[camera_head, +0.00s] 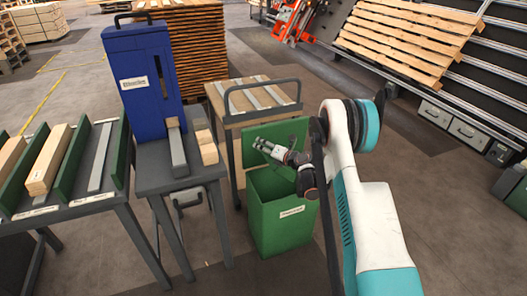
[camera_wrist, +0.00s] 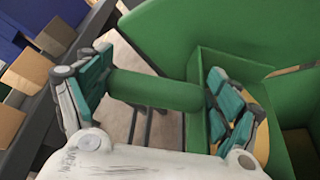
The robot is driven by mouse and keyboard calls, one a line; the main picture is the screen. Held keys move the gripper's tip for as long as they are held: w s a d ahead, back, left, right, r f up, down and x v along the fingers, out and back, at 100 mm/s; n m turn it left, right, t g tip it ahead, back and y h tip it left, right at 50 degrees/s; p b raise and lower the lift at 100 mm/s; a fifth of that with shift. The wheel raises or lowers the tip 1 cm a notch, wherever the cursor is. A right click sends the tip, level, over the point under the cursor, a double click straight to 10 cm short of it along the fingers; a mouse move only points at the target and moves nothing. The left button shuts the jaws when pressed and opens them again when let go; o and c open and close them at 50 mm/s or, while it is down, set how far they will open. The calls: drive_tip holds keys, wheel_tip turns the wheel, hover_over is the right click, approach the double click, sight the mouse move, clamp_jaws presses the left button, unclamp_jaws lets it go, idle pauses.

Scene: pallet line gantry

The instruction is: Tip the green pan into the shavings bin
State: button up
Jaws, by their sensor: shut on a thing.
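My gripper (camera_head: 262,146) is over the mouth of the green shavings bin (camera_head: 285,222), which stands on the floor with a white label on its front. In the wrist view my gripper (camera_wrist: 158,88) is shut on the round handle of the green pan (camera_wrist: 150,88), with one finger at each end of the handle. A green box-like part joins the handle's right end, partly behind the right finger. A tan surface shows beside it; I cannot tell whether it is shavings. In the head view I cannot separate the pan from the green panel (camera_head: 290,130) behind my gripper.
A wooden-topped cart (camera_head: 228,116) with a dark rail stands just behind the bin. Left of it are a grey table (camera_head: 152,165) with a blue box (camera_head: 145,90) and a bench with green dividers (camera_head: 66,160). Open floor lies to the bin's right.

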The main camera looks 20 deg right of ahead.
drive_tip(key=d+r+m+t+y, duration=0.1)
drive_tip(key=d+m, duration=0.2)
drive_tip(key=d, duration=0.3)
drive_tip(key=shift+d+r+y, duration=0.2)
drive_tip(key=shift+d+y, duration=0.15)
drive_tip(key=shift+y, duration=0.05)
idle(0.4)
idle(3.3)
